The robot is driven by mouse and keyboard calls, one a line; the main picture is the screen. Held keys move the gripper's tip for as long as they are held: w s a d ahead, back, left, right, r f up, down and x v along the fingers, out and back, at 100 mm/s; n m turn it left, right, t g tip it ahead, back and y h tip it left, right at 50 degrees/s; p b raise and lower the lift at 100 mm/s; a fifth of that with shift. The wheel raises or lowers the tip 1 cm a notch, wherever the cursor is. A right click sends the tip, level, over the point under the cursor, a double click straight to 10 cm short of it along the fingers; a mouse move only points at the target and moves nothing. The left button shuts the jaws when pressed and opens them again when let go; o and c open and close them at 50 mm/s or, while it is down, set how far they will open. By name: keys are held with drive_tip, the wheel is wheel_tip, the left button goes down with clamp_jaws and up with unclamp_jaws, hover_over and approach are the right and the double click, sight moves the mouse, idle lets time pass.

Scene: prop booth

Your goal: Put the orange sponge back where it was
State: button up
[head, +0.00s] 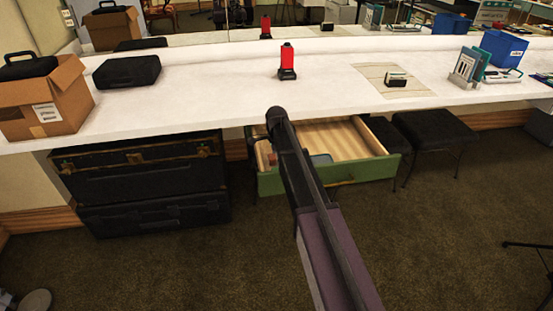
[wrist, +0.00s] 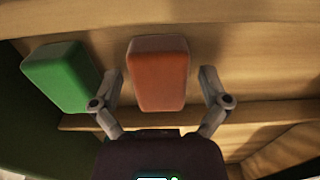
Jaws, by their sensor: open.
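The orange sponge (wrist: 158,72) shows in the wrist view as a block inside a wooden drawer. It lies between the two fingers of my gripper (wrist: 161,82), with a gap on each side. My gripper is open and not clamped on it. A green sponge (wrist: 62,78) stands just left of it, outside the left finger. In the head view the open drawer (head: 330,183) has a green front and sits under the white counter.
A wooden divider (wrist: 245,112) crosses the drawer below the sponges in the wrist view. The drawer's right part looks bare. On the white counter (head: 220,85) above are a red device (head: 287,60), a cardboard box (head: 45,100) and a blue bin (head: 503,48). Black trunks (head: 145,185) stand left.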

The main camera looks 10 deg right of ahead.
drive_tip(key=shift+r, duration=0.15)
wheel_tip(320, 180, up, 12)
drive_tip(key=p, duration=1.2)
idle(0.6)
drive_tip(key=s+n, duration=0.2)
drive_tip(key=s, duration=0.2)
drive_tip(key=s+n, duration=0.3)
drive_tip(key=s, duration=0.2)
drive_tip(key=s+n, duration=0.3)
drive_tip(key=s, duration=0.2)
drive_tip(key=s+n, duration=1)
drive_tip(key=s, duration=0.5)
